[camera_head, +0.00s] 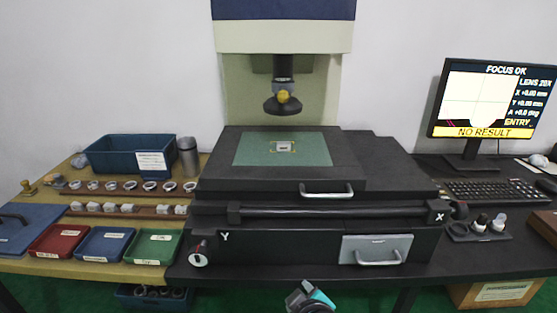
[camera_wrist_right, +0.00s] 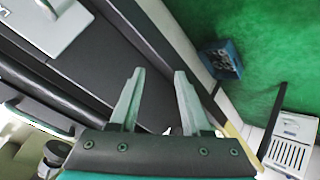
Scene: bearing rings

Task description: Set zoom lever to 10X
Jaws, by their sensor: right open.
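The zoom lens (camera_head: 284,85) hangs from the measuring machine's head above the stage, with a yellow knob (camera_head: 283,97) on its front. I cannot make out a separate lever or its marks at this size. The monitor (camera_head: 490,103) reads "FOCUS OK", "LENS 20X" and "NO RESULT". My right gripper (camera_wrist_right: 158,74) is open and empty in its wrist view, with the machine's dark base and drawer front below it. In the head view only a grey and teal part of my arm shows at the bottom middle, well below the lens. My left gripper is out of view.
A green plate (camera_head: 250,150) holding a small part lies on the black stage (camera_head: 375,160). Red, blue and green trays (camera_head: 153,247), ring rows and a blue bin (camera_head: 110,153) are at left. A keyboard (camera_head: 495,191) is at right. The space above the stage around the lens is clear.

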